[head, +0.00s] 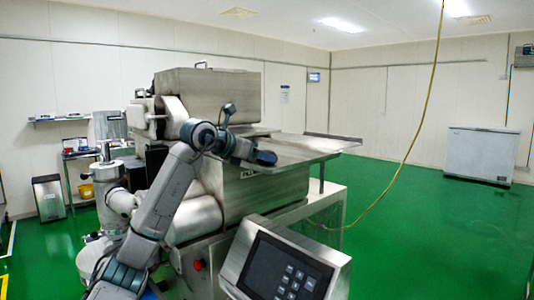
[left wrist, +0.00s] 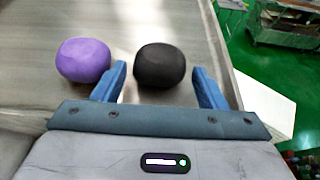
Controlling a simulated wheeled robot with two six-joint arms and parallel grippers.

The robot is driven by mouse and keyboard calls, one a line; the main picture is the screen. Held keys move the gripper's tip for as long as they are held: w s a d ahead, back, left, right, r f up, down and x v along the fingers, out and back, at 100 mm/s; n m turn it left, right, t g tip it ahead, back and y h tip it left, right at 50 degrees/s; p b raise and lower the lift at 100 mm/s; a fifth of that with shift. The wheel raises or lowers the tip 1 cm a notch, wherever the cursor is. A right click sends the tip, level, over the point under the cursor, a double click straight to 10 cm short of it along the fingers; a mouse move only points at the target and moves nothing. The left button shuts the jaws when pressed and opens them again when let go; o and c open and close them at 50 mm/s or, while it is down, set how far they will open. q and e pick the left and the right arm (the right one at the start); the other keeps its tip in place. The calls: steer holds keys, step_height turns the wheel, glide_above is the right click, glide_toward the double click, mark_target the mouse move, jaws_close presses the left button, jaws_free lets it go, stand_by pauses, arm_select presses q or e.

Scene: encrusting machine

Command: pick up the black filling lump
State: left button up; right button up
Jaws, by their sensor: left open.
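The black filling lump (left wrist: 160,66) is a rounded black ball on a grey metal tray surface in the left wrist view. My left gripper (left wrist: 158,88) is open, its two blue fingers to the left and right of the lump's near side. The lump sits between and slightly beyond the fingertips, and I see no grip on it. In the head view my left gripper (head: 264,157) is over the metal tray (head: 310,146) of the machine. The lump cannot be made out there. My right gripper is in neither view.
A purple lump (left wrist: 83,60) lies on the tray just left of the left finger. The tray's right edge is close to the right finger, with green floor beyond. A control panel (head: 285,272) stands in front of the machine (head: 222,97). A yellow cable (head: 421,125) hangs at right.

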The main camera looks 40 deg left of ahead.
arm_select(q)
steer(key=shift+w+d+f, duration=0.1)
steer(key=shift+w, duration=0.6)
steer(key=shift+w+f+p, duration=0.3)
steer(key=shift+w+f, duration=0.05)
steer(key=shift+w, duration=0.1)
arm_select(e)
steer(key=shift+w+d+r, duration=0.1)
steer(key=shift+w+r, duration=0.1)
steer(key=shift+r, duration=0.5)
arm_select(q)
steer(key=c, duration=0.8)
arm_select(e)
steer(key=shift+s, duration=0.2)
arm_select(q)
steer(key=shift+r, duration=0.1)
